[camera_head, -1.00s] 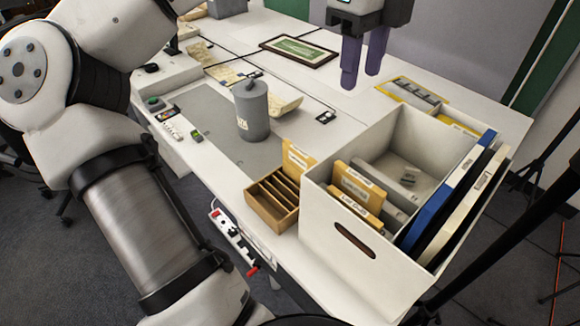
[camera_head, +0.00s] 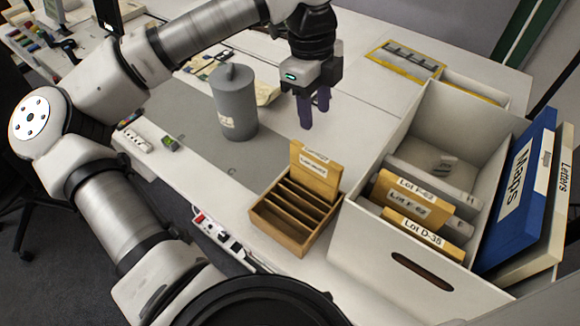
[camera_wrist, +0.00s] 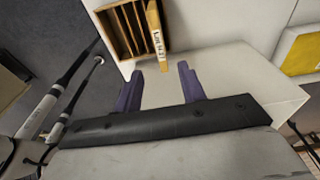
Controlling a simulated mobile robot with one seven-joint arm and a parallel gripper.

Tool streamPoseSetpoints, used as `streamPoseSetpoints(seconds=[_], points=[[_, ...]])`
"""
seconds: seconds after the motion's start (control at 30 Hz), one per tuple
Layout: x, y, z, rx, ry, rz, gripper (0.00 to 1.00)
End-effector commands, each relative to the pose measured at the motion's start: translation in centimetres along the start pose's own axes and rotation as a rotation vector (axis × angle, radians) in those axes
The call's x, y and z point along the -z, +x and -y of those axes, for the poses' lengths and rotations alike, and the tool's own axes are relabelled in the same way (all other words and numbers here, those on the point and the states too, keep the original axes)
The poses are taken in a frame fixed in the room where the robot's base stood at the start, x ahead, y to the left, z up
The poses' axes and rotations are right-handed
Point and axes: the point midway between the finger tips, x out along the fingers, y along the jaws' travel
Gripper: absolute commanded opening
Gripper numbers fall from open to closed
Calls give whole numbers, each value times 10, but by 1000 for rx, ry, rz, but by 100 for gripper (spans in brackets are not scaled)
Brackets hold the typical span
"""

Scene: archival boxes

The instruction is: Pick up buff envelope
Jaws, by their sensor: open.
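A buff envelope (camera_head: 317,172) with a white label stands upright in the rear of a slotted wooden rack (camera_head: 262,222). In the wrist view the envelope (camera_wrist: 156,36) stands edge-on in the rack (camera_wrist: 108,16), beyond my fingertips. More buff envelopes stand in the large white box, with labels reading Lot F-62 (camera_head: 413,190) and Lot D-38 (camera_head: 425,234). My gripper (camera_head: 314,113), with purple fingers, is above the table behind the rack, apart from the envelope. In the wrist view my gripper (camera_wrist: 160,73) is open and empty.
The white box (camera_head: 390,268) stands right of the rack, with a blue Maps binder (camera_head: 515,185) and a cream Letters binder (camera_head: 541,215) at its right side. A grey lidded canister (camera_head: 236,105) stands left of my gripper. A power strip (camera_head: 222,238) runs along the table's front edge.

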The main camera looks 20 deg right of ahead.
Motion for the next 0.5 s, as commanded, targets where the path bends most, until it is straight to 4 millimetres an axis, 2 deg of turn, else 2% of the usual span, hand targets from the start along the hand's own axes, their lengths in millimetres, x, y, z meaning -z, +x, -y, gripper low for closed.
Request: streamPoseSetpoints(seconds=[0.17,0.4,0.5], points=[[2,19,1,-3,5,-4,40],[2,65,0,-4,5,-6,40],[2,79,0,-2,3,-4,40]])
